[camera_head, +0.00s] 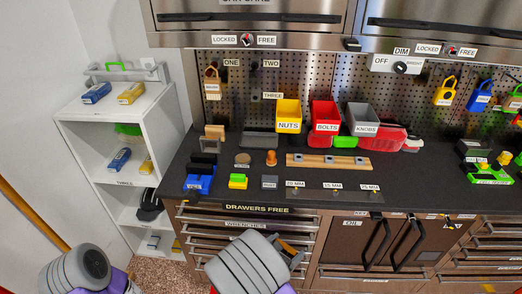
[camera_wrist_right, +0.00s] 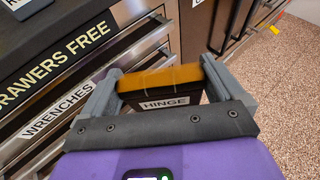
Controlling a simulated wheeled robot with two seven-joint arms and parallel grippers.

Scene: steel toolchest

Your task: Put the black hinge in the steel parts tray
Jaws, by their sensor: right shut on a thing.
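My right gripper (camera_wrist_right: 160,82) is shut on a black piece labelled HINGE (camera_wrist_right: 165,103), with an orange strip along its far side, in the right wrist view. In the head view the right gripper (camera_head: 290,250) is low in the middle, in front of the drawers, with an orange edge showing at its fingers. A flat grey tray-like thing (camera_head: 259,139) lies at the back of the dark worktop, left of the NUTS bin; I cannot tell surely that it is the steel parts tray. My left arm shows at the lower left, its fingers out of view.
Yellow NUTS (camera_head: 288,113), red BOLTS (camera_head: 325,113) and grey KNOBS (camera_head: 362,117) bins stand at the back of the worktop (camera_head: 330,200). A wooden rail (camera_head: 330,161) and small labelled pieces lie before them. A white shelf (camera_head: 95,125) stands left. Drawer fronts are below.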

